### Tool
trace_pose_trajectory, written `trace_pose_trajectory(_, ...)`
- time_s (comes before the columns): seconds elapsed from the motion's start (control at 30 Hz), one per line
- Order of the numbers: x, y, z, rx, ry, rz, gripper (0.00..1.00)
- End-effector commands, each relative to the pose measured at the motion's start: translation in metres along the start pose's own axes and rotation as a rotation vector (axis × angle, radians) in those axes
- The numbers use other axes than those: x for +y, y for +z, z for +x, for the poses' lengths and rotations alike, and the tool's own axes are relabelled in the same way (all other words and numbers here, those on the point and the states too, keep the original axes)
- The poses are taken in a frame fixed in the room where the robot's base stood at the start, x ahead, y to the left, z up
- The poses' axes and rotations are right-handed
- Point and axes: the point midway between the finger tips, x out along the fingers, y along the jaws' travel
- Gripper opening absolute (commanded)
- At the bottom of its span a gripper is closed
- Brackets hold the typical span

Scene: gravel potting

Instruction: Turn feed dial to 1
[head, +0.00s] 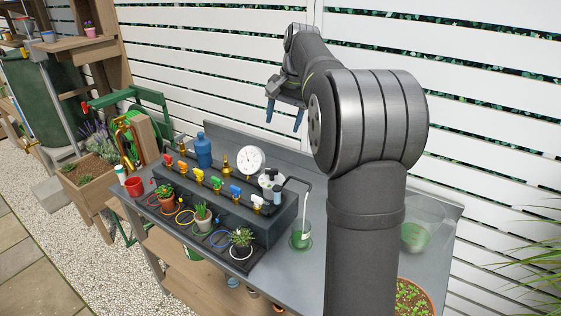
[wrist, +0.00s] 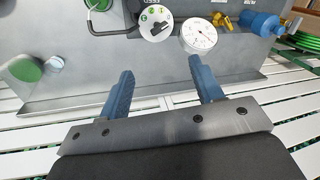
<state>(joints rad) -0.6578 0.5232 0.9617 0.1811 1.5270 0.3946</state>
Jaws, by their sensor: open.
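The feed dial (wrist: 155,22) is a round white plate with green marks and a dark knob, at the top of the wrist view. Part of an upside-down label shows above it. I cannot tell which number the knob points at. In the head view the dial (head: 268,178) sits on the dark valve bench, right of the gauge, partly behind a black pipe. My gripper (head: 284,113) is open and empty, high above the back of the bench and apart from the dial. Its two blue fingers (wrist: 161,70) point toward the dial and gauge in the wrist view.
A white pressure gauge (wrist: 199,36) stands close beside the dial. A blue bottle (head: 204,150), coloured valves (head: 217,182), potted plants (head: 202,214) and a green-filled cup (head: 301,236) crowd the bench. A white slatted fence (head: 220,60) rises behind it.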

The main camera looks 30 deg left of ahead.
Motion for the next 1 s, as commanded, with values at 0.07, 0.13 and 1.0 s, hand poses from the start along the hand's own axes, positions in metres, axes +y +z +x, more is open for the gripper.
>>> trace_pose_trajectory(0.07,-0.016,-0.006,0.004,-0.025,0.066,-0.09,0.6)
trace_pose_trajectory(0.13,-0.026,-0.008,0.005,-0.043,0.119,-0.154,0.6)
trace_pose_trajectory(1.0,-0.015,-0.004,0.118,-0.082,0.211,-0.255,0.6)
